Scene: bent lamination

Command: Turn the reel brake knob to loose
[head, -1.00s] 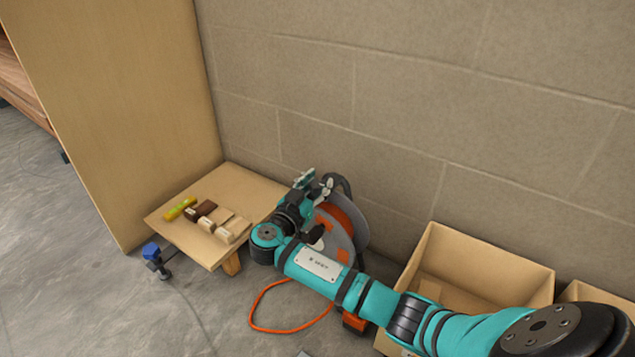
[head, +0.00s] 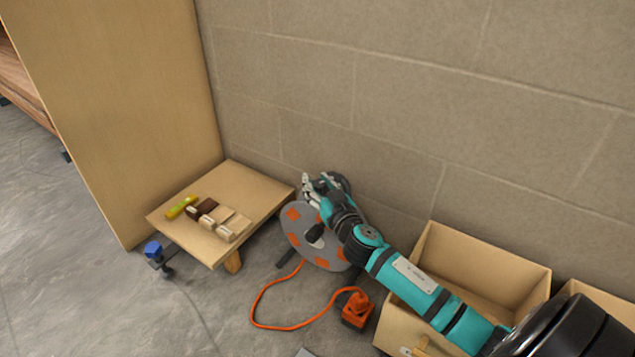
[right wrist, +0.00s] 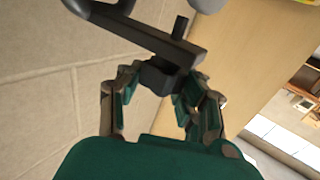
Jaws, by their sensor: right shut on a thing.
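The cable reel (head: 300,250) stands on the floor against the wall, a grey disc with orange patches and a dark hub. Its dark frame (head: 339,181) rises behind the disc's top. My right gripper (head: 318,190) is at the upper edge of the reel. In the right wrist view, a dark blocky knob (right wrist: 158,77) sits between the fingers of my right gripper (right wrist: 160,90), beside a dark grey bar (right wrist: 145,35) of the frame. The gripper is shut on this knob. The knob's marking cannot be read. In the head view the hand hides the knob. My left gripper is out of view.
An orange cord (head: 254,310) loops on the floor.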

